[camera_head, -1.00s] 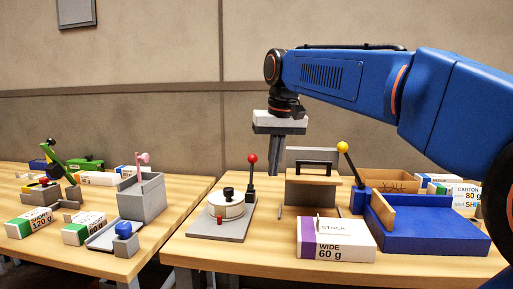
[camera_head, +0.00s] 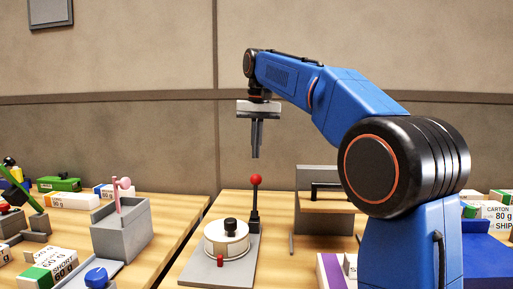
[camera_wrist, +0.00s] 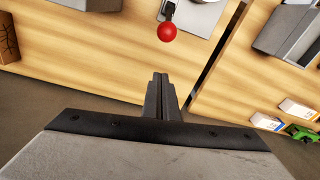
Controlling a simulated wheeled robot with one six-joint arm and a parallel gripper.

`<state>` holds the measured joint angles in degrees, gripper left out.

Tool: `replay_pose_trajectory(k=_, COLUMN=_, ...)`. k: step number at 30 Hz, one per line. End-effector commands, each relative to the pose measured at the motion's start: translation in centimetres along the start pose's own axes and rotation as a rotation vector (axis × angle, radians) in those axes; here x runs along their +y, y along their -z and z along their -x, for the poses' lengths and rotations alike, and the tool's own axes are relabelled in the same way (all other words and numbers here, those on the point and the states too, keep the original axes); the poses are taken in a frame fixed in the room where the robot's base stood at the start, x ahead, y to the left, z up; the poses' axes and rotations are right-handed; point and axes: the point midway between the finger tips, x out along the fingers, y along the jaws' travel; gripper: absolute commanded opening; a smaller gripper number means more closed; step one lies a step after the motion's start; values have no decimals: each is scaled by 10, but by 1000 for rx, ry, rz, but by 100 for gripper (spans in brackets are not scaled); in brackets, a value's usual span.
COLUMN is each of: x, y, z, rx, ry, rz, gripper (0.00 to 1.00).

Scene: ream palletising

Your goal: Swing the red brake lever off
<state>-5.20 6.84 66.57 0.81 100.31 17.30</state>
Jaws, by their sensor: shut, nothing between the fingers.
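The red brake lever (camera_head: 255,196) stands upright on a grey plate, a black shaft with a red ball on top. Its red ball (camera_wrist: 167,32) also shows at the top of the wrist view. Beside the lever on the same plate is a round white drum (camera_head: 227,237) with a black knob on top and a small red peg at its front. My gripper (camera_head: 256,155) is shut and empty, pointing down above the lever ball with a small gap in the picture. In the wrist view my closed fingers (camera_wrist: 161,78) are apart from the ball.
A grey stand with a black handle (camera_head: 325,190) is right of the lever. A grey box with a pink lever (camera_head: 121,230) stands on the left table. A gap separates the two tables. My arm hides much of the right side.

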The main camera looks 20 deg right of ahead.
Motion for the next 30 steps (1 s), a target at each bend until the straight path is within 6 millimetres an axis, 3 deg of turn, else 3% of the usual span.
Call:
replay_pose_trajectory(k=12, x=0, y=-1, z=-74, rx=-2, ry=-1, rz=0, gripper=0)
replay_pose_trajectory(k=21, x=0, y=-34, z=-58, rx=1, ry=0, rz=0, gripper=0)
replay_pose_trajectory(k=30, x=0, y=-38, z=-57, rx=0, ry=0, rz=0, gripper=0)
